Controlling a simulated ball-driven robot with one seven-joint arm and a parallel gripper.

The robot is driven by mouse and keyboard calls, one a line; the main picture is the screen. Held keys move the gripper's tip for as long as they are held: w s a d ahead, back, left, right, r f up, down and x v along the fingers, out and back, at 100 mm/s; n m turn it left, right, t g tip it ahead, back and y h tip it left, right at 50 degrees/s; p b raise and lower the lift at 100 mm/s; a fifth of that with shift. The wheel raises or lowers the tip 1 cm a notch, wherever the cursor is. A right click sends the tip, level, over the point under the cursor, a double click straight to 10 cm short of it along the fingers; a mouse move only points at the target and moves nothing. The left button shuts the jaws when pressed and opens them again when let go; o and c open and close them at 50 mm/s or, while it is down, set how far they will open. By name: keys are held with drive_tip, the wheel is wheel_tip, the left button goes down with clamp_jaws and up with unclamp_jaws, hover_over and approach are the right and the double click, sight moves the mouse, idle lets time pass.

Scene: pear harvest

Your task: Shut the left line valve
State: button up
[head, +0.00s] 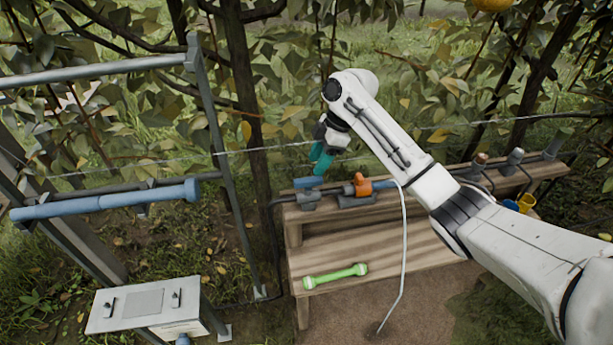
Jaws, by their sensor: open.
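My gripper (319,160) with teal fingers hangs above the left end of the wooden bench, just above a blue lever (308,182); it is open and I see nothing in it. The blue lever sits over a grey valve body (309,201) on a dark pipe at the bench's left end. Right beside it is an orange fitting (361,184) with a blue piece (384,184) at its right. I cannot tell whether the fingertips touch the lever. How far the valve is turned cannot be told.
The wooden bench (330,250) has a lower shelf with a green bar (335,276). More grey fittings (511,162) and a yellow cup (526,203) stand at the right. A grey frame with a blue rail (105,203) and a pale box (145,302) are at left; a wire (280,145) crosses behind.

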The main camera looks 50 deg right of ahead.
sight(308, 179)
drive_tip(key=x, duration=0.6)
clamp_jaws()
idle(0.4)
